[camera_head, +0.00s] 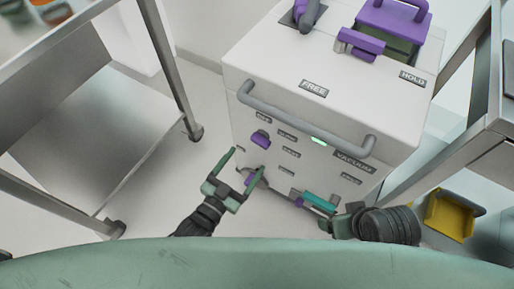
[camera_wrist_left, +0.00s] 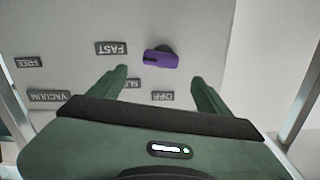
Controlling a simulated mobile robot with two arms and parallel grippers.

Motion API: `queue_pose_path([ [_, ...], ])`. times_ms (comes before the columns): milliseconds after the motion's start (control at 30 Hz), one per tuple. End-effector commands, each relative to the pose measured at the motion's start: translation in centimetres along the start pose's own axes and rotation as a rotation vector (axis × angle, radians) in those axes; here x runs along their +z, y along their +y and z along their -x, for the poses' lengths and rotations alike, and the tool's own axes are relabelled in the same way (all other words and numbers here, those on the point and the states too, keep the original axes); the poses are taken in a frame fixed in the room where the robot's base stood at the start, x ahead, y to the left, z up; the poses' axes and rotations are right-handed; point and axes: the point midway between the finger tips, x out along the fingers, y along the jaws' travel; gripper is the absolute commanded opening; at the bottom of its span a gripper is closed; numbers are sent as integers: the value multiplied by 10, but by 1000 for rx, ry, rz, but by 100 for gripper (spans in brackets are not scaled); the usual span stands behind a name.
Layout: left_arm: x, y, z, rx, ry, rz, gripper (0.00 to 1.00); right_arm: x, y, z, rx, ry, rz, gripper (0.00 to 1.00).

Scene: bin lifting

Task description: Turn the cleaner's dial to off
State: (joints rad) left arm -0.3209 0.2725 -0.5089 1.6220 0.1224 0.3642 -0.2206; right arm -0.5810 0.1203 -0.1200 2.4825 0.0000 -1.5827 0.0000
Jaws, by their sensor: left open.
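The cleaner (camera_head: 315,55) is a white box with labels on its front. Its purple dial (camera_head: 260,138) is on the left of that front and also shows in the left wrist view (camera_wrist_left: 160,58). The dial's black mark is at its left end in the wrist view, by the FAST label (camera_wrist_left: 111,48) and apart from the OFF label (camera_wrist_left: 162,96). My left gripper (camera_head: 241,162) is open before the front. In the wrist view its fingers (camera_wrist_left: 157,74) straddle the OFF label, with the dial beyond them. My right gripper (camera_head: 327,206) is low at the front's right; its jaws are unclear.
A grey handle bar (camera_head: 305,120) crosses the cleaner's upper front. A metal cart (camera_head: 75,120) stands left, another (camera_head: 480,135) right. A yellow bin (camera_head: 450,215) is at lower right. Floor between the left cart and cleaner is clear.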

Motion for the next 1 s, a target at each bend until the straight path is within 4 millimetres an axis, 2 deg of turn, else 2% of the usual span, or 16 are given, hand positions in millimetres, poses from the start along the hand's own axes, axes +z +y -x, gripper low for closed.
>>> queue_pose_path([
  [400,1,0,-62,-1,-1,1,78,2,0,-13,0,8,0,80],
  [600,0,0,-74,0,-2,1,78,0,-1,-14,0,18,1,80],
  [833,1,0,-74,0,-3,1,78,0,-1,-14,0,19,1,80],
  [1000,1,0,-74,0,-4,1,31,0,-1,-14,-1,19,1,80],
])
